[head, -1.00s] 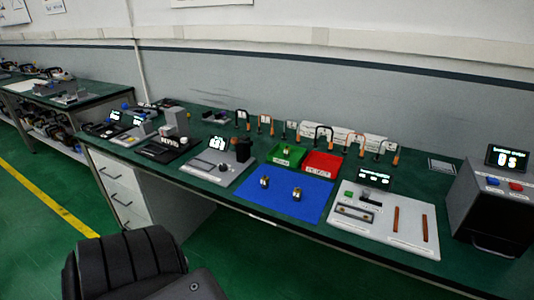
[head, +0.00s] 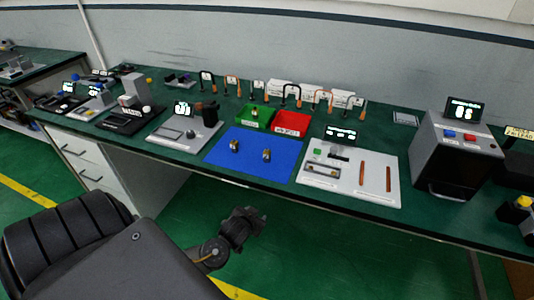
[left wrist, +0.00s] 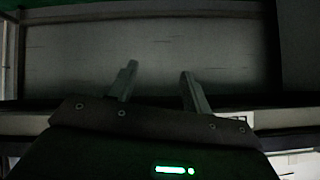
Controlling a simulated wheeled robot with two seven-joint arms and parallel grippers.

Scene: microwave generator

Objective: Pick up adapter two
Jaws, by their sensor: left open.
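Two small brass-and-dark adapters stand apart on the blue mat (head: 220,168) in the head view: a left one (head: 235,146) and a right one (head: 267,155). I cannot tell which is adapter two. My left gripper (head: 250,222) is in front of the table's front edge, apart from the mat and both adapters. In the left wrist view its two fingers (left wrist: 158,68) are spread with nothing between them. No adapter shows in that view. My right gripper is not in view.
Behind the mat are a green bin (head: 241,120) and a red bin (head: 275,128). A grey device (head: 160,138) stands left of the mat, a white panel (head: 345,188) right of it. A dark box with a display (head: 435,165) stands further right. The front table edge lies between gripper and mat.

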